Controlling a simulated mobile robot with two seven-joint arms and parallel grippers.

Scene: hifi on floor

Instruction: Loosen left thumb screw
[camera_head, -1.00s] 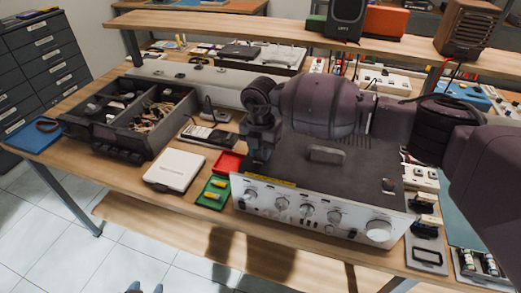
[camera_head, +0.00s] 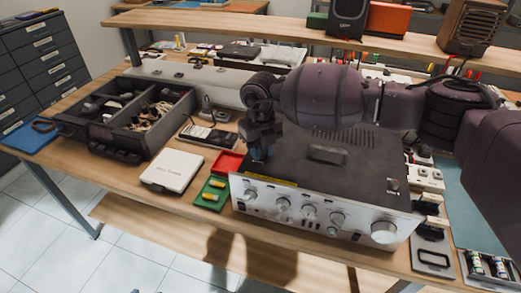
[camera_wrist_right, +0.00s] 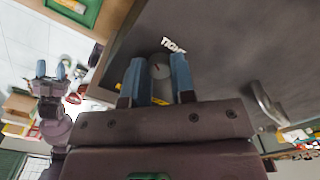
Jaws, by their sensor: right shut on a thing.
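The hi-fi amplifier (camera_head: 350,175) has a dark top with a handle and a silver front with several knobs. The left thumb screw (camera_wrist_right: 158,68) is a grey round knob on its top; a white word, seemingly "TIGHT", is printed beside it. My right gripper (camera_wrist_right: 157,80) is shut on this screw, with blue fingertips on both sides. In the head view my right gripper (camera_head: 262,148) points down at the amplifier's left side and hides the screw. The right thumb screw (camera_head: 393,185) stands free. My left gripper (camera_wrist_right: 50,72) is open and empty, away from the amplifier.
A red tray (camera_head: 227,162) and a green tray (camera_head: 212,192) with yellow pieces sit close left of the amplifier. A white box (camera_head: 172,171) and a dark divided bin (camera_head: 130,115) lie farther left. Small parts crowd the right side. A shelf (camera_head: 230,20) runs above the back.

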